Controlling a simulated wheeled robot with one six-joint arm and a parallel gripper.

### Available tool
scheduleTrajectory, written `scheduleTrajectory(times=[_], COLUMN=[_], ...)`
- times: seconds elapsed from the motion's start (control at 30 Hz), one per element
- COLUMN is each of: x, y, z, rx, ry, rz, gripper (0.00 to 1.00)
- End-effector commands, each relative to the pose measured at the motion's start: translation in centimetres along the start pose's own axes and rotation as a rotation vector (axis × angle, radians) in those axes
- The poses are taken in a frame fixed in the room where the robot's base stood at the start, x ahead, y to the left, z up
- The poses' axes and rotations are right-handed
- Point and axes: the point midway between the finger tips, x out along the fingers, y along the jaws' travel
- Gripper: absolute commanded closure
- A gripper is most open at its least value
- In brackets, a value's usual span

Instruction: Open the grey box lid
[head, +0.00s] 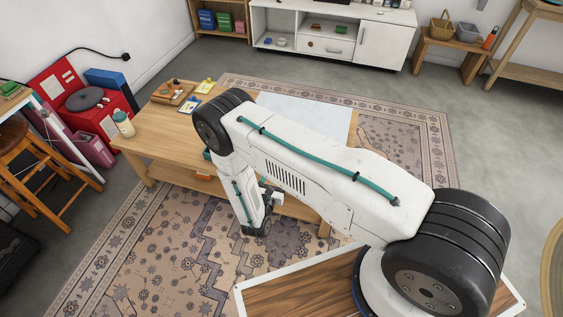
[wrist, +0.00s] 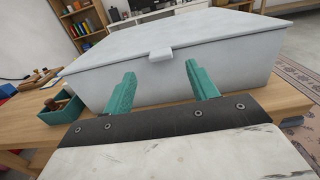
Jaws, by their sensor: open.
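The grey box (wrist: 245,68) stands on the wooden table, its front facing me in the wrist view. Its flat pale lid (wrist: 190,34) lies shut on top, with a small tab (wrist: 160,54) at the middle of the front edge. My gripper (wrist: 160,72) is open and empty, its teal fingers pointing at the front wall, one on each side below the tab. I cannot tell whether they touch the box. In the head view the pale lid (head: 312,113) shows behind my arm, which hides the box front and the gripper's fingers.
The wooden table (head: 160,128) also bears a jar (head: 123,124), a wooden tray (head: 172,95) and small yellow and blue items. A green bin (wrist: 62,110) stands left of the box. A stool (head: 25,165) is at far left. Patterned rug (head: 150,255) lies open in front.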

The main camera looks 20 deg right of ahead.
Motion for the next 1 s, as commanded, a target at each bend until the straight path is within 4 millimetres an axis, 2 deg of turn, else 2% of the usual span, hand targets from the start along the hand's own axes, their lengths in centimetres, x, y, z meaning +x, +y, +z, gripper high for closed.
scheduleTrajectory(times=[0.4,0.6,0.83,1.0], x=[6.2,7.4,7.4,7.4], y=[-0.1,0.0,0.0,-0.1], z=[0.0,0.1,0.1,0.1], rx=[0.002,0.001,0.001,0.001], ry=[0.000,0.000,0.000,0.000], rz=[-0.004,-0.003,-0.003,-0.003], gripper=[0.42,0.42,0.42,0.89])
